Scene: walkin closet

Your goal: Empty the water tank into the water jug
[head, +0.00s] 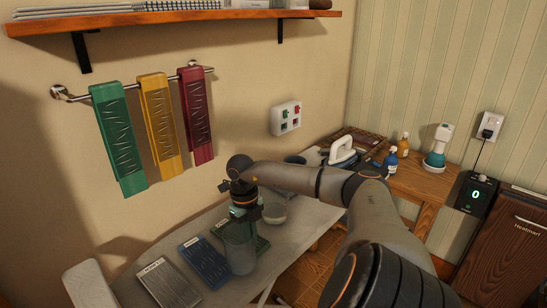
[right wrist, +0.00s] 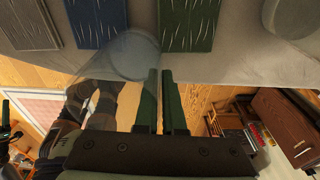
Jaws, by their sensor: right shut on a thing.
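My right gripper (head: 241,212) points down over the grey-topped board and is shut on a clear, see-through container (head: 240,256). I cannot tell whether this is the water tank or the water jug. In the right wrist view the container (right wrist: 128,55) shows to the left of the green fingers (right wrist: 164,75); the exact grip point is unclear. A pale round cup (head: 274,213) stands just right of the gripper. A dark rounded vessel (head: 294,159) is partly hidden behind my right arm. No water level is readable. My left gripper is out of view.
Grey (head: 168,286), blue (head: 206,263) and green (head: 252,240) textured panels lie on the board (head: 129,279). An iron (head: 343,152) and bottles (head: 390,161) stand at the back right. Colored panels (head: 118,138) hang on the wall rail. A wooden cabinet (head: 505,250) stands at right.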

